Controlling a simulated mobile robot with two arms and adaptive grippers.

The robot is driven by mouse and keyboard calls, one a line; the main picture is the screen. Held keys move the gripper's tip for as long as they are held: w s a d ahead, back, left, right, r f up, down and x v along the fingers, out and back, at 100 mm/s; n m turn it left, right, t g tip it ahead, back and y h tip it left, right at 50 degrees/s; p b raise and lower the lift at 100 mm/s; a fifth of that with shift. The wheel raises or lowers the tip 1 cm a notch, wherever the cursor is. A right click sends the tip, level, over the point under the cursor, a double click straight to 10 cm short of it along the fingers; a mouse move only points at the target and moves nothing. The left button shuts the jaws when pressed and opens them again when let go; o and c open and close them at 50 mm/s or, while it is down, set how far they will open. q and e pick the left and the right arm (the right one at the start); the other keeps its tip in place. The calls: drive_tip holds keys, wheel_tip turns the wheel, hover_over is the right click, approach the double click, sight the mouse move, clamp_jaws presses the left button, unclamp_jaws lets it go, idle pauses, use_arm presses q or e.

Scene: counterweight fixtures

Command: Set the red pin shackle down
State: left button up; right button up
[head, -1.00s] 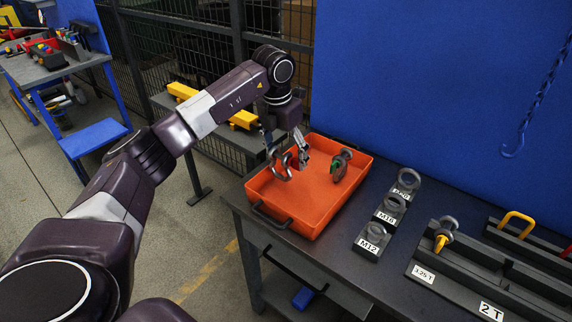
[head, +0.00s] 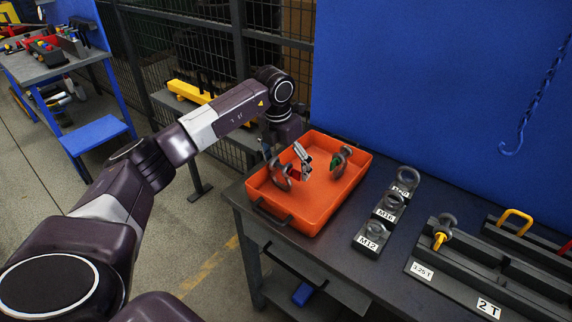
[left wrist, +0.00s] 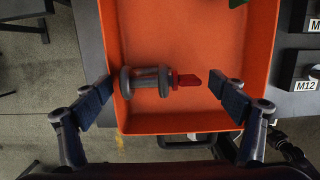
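The red pin shackle (left wrist: 148,82) is in the orange tray (left wrist: 185,122), near its left wall in the left wrist view. Its grey bow points left and its red pin end (left wrist: 190,80) points right. In the head view the shackle (head: 279,174) shows at the left part of the tray (head: 317,205). My left gripper (head: 286,153) is above it, fingers spread wide. In the left wrist view the gripper (left wrist: 162,84) has one finger on each side of the shackle, with no clear grip. Whether the shackle touches the tray floor is hard to tell. My right gripper is out of view.
A shackle with a green pin (head: 339,162) is in the tray's right part. Labelled eye bolt blocks (head: 384,213) stand right of the tray. A dark rack (head: 470,262) holds a yellow pin shackle (head: 443,233). A blue panel (head: 440,80) with a hanging hook (head: 511,150) stands behind.

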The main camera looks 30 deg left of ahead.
use_arm(q)
drive_tip(key=shift+r, duration=0.55)
wheel_tip(320, 180, up, 11)
drive_tip(key=s+b, duration=0.2)
drive_tip(key=shift+b, duration=0.3)
